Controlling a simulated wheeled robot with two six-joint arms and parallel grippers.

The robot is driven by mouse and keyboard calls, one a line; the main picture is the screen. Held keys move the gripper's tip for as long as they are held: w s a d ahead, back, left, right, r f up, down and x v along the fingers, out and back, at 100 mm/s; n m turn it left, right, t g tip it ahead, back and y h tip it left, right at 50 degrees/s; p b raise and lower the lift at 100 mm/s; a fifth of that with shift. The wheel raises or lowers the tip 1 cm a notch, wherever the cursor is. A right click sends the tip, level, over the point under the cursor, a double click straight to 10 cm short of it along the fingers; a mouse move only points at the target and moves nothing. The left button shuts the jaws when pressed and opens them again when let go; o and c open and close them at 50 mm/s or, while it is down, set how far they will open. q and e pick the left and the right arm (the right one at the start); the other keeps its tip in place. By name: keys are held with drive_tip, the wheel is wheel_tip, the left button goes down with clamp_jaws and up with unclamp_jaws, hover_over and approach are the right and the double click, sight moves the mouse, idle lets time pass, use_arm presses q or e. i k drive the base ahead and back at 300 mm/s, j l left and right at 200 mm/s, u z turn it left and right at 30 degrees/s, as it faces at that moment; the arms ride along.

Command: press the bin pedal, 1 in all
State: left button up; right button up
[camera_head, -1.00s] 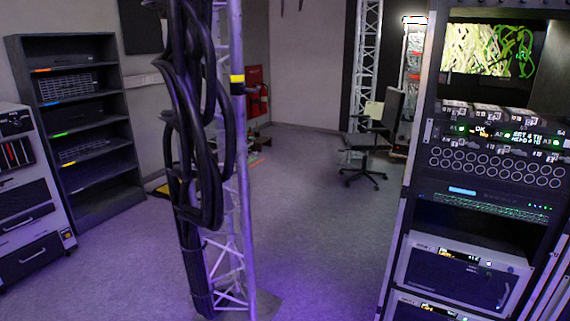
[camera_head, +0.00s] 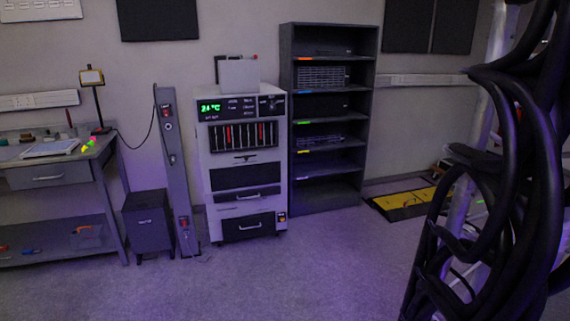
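I cannot make out a bin pedal for certain. A small dark grey box (camera_head: 146,224) with a lid-like top and a small light mark on its front stands on the floor between the workbench and a slanted grey post. I cannot tell whether it is the bin, and no pedal shows clearly at its foot. Neither of my grippers is in view.
A workbench (camera_head: 55,185) stands at the left. The grey post (camera_head: 176,165), a white equipment cabinet (camera_head: 243,165) and a dark shelf (camera_head: 330,115) line the wall. Thick black cables (camera_head: 520,160) on a truss block the right side. The middle floor (camera_head: 300,270) is clear.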

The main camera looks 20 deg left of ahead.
sight(151, 255)
drive_tip(key=i+j+u, duration=0.25)
drive_tip(key=i+u, duration=0.65)
drive_tip(key=i, duration=0.15)
drive_tip(key=i+l+u, duration=0.15)
drive_tip(key=i+u, duration=0.25)
drive_tip(key=i, duration=0.15)
drive_tip(key=i+u, duration=0.4)
drive_tip(key=i, duration=0.25)
drive_tip(key=i+l+u, duration=0.2)
drive_tip(key=i+u, duration=0.25)
drive_tip(key=i, duration=0.25)
